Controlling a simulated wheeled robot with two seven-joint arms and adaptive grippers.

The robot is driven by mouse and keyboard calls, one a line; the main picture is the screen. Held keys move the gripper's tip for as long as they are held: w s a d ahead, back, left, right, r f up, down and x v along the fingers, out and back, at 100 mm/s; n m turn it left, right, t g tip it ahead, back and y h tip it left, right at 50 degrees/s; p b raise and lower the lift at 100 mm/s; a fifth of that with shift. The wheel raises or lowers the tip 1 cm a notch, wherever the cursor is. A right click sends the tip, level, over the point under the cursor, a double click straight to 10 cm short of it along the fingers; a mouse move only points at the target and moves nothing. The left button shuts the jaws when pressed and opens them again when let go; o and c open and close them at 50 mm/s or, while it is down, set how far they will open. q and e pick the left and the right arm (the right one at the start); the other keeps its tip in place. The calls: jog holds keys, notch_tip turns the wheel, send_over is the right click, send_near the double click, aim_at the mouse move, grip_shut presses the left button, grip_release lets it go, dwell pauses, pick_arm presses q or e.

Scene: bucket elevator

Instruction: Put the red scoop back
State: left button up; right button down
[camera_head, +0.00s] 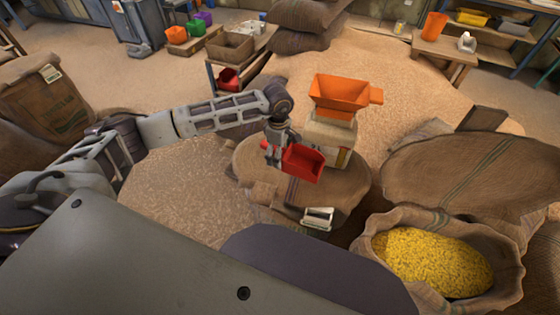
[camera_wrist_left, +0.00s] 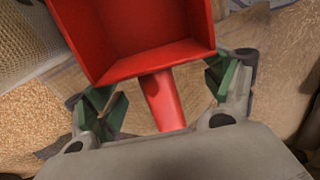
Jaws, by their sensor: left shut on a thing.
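The red scoop (camera_head: 304,163) is an open, box-shaped scoop with a short handle, in front of the small beige machine with the orange hopper. My left gripper (camera_head: 274,150) is at the scoop's left side and is shut on its handle. In the left wrist view the scoop (camera_wrist_left: 135,35) fills the top middle, its handle (camera_wrist_left: 163,100) running down between the green finger pads of the gripper (camera_wrist_left: 166,92). The scoop's inside looks empty there. It appears to be just above the round burlap-covered top (camera_head: 250,160); I cannot tell whether it touches. My right gripper is not in view.
The orange hopper (camera_head: 339,93) stands behind the scoop. A small white-and-dark device (camera_head: 318,218) sits at the front. An open sack of yellow grain (camera_head: 432,262) is at the lower right. Another red container (camera_head: 228,79) is on the low rack (camera_head: 240,82) behind.

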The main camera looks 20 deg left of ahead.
pick_arm(q)
jog(key=shift+f, duration=0.2)
jog(key=shift+f, duration=2.25)
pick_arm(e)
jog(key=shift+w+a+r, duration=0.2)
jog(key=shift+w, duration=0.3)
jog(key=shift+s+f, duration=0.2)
pick_arm(q)
jog(key=o, duration=1.1)
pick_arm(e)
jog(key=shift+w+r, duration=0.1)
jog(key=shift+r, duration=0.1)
